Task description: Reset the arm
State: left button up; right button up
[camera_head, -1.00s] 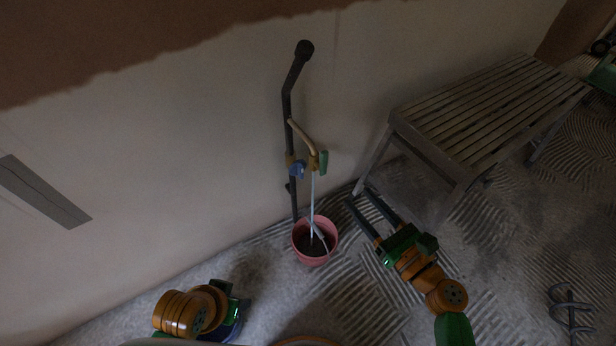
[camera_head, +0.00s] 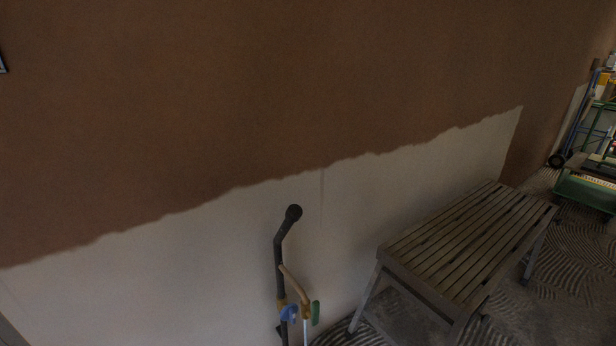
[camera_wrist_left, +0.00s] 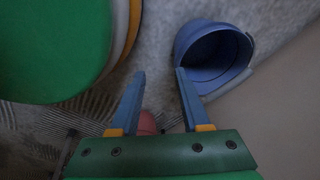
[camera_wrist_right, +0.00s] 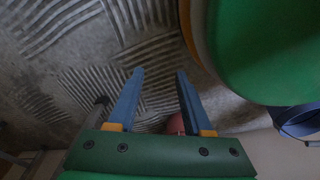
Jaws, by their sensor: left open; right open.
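My left gripper (camera_wrist_left: 158,98) is open in the left wrist view, with nothing between its blue fingers. My right gripper (camera_wrist_right: 158,98) is open and empty in the right wrist view, above the ridged floor. Neither gripper shows in the head view now. A small part of a reddish thing shows beyond the fingers in the left wrist view (camera_wrist_left: 147,122) and in the right wrist view (camera_wrist_right: 175,124); most of it is hidden. A blue round container (camera_wrist_left: 212,57) is beside the left gripper's right finger, apart from it as far as I can tell.
A slatted wooden bench (camera_head: 470,240) stands by the half-plastered wall (camera_head: 300,90). A dark pole with a tap-like fitting (camera_head: 280,262) stands against the wall left of it. A green cart (camera_head: 588,190) is at the far right. Patterned floor lies open right of the bench.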

pick_arm(q)
jog(key=s+r+p, duration=0.2)
jog(key=r+p, duration=0.8)
jog(key=r, duration=0.1)
jog(key=s+d+r+g+p, duration=0.1)
jog(key=s+r+p, duration=0.2)
jog(key=r+p, duration=0.8)
jog(key=shift+s+d+r, duration=0.15)
jog(key=shift+s+r, duration=0.1)
jog(key=shift+r, duration=0.4)
pick_arm(e)
jog(key=s+r, duration=0.2)
jog(key=r, duration=0.9)
jog(key=s+a+r, duration=0.1)
jog(key=s+r, duration=0.2)
jog(key=r, duration=0.9)
jog(key=shift+s+a+r+g, duration=0.15)
jog(key=shift+g, duration=0.25)
